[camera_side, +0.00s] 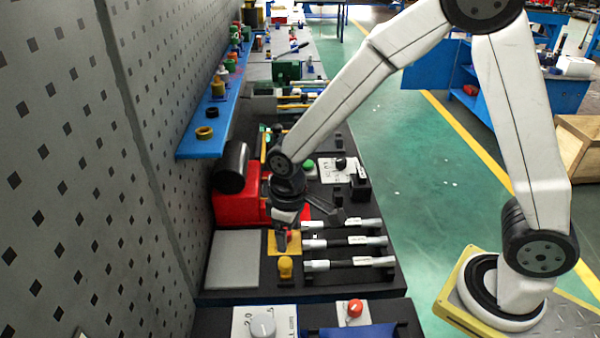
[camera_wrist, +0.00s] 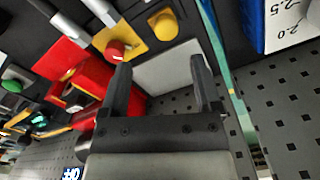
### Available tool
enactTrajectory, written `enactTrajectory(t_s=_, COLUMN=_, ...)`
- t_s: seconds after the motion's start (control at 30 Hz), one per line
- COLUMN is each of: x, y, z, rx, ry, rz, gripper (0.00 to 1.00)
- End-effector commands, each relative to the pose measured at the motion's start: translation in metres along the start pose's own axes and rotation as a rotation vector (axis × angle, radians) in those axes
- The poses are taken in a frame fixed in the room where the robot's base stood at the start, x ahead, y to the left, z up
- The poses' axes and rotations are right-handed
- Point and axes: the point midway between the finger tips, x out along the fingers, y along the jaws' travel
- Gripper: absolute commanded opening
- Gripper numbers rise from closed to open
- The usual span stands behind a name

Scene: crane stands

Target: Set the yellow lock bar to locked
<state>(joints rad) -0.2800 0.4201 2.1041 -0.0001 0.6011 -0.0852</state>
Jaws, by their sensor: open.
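I cannot tell for sure which part is the yellow lock bar. A yellow rounded knob (camera_side: 285,267) stands on the black panel; it also shows in the wrist view (camera_wrist: 163,24). Beside it is a yellow plate (camera_side: 292,248) with a red knob (camera_wrist: 115,50). A thin yellow strip (camera_side: 263,147) lies farther back, partly hidden by my arm. My gripper (camera_wrist: 161,70) is open and empty, pointing down above the panel by the yellow plate. In the side view the wrist hides part of the plate and the fingertips are hard to make out.
Several white-gripped levers (camera_side: 345,242) lie right of the yellow plate. A grey plate (camera_side: 233,262) is to its left, and a red box (camera_side: 236,207) behind it. A perforated wall (camera_side: 75,190) and blue shelf (camera_side: 204,148) bound the left side. Open green floor lies right.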

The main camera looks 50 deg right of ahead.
Motion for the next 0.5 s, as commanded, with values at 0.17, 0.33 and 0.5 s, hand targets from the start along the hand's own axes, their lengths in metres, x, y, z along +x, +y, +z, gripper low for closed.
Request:
enactTrajectory(t_s=0.17, x=0.0046, y=-0.0078, z=-0.0072, rx=-0.029, ry=-0.016, rz=-0.002, gripper=0.81)
enactTrajectory(t_s=0.33, x=0.0051, y=-0.0078, z=-0.0072, rx=-0.029, ry=-0.017, rz=-0.002, gripper=0.81)
enactTrajectory(t_s=0.5, x=0.0101, y=-0.0077, z=-0.0067, rx=-0.028, ry=-0.019, rz=-0.002, gripper=0.81)
